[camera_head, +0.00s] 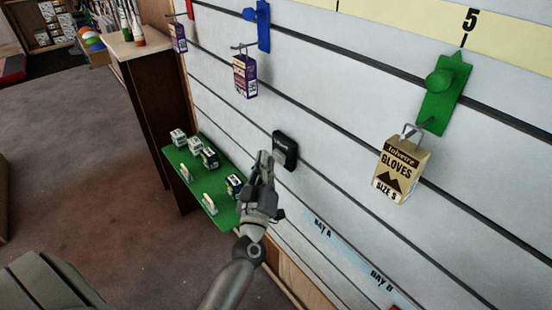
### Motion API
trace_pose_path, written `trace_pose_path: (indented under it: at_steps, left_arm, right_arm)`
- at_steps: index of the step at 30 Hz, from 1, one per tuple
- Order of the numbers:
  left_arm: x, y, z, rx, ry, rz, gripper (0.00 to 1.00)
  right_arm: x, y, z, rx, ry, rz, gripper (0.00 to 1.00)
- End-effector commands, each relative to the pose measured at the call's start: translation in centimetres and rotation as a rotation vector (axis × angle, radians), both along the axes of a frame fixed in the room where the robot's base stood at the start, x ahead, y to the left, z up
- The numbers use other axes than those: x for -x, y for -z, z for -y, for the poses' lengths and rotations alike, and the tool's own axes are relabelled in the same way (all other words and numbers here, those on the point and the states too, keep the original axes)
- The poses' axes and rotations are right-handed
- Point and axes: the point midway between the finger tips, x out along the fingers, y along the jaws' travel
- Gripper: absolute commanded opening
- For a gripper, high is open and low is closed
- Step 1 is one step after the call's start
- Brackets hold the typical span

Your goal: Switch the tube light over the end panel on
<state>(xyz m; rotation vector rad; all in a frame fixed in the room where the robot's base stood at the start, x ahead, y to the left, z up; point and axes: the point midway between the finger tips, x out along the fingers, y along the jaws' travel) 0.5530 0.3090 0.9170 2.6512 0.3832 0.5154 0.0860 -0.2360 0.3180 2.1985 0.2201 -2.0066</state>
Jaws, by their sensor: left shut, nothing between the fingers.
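A small black box (285,151), which looks like a wall switch, is fixed to the white slatted panel (330,130) near the middle of the view. My left gripper (264,158) is shut and empty, its fingertips pointing up just left of the black box. I cannot tell whether they touch it. The box's face is dark, so its switch position does not show. The tube light is not in view. My right gripper is not in view.
A green shelf (222,218) with several small boxes sits low, left of my gripper. A gloves box (401,170) hangs from a green hook plate (444,92) at right. Purple boxes (245,76) hang at upper left. A wooden counter (118,45) stands behind; carpet is free at left.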

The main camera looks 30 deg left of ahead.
Motion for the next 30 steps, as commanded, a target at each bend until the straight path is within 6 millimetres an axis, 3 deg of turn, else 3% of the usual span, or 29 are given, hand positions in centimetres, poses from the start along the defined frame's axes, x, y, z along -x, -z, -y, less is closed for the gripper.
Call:
trace_pose_path:
  at_steps: [30]
  left_arm:
    - [-0.86, -0.01, 0.37, 0.0, 0.0, 0.0, 0.0]
  right_arm:
    - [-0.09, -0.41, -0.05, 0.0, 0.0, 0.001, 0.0]
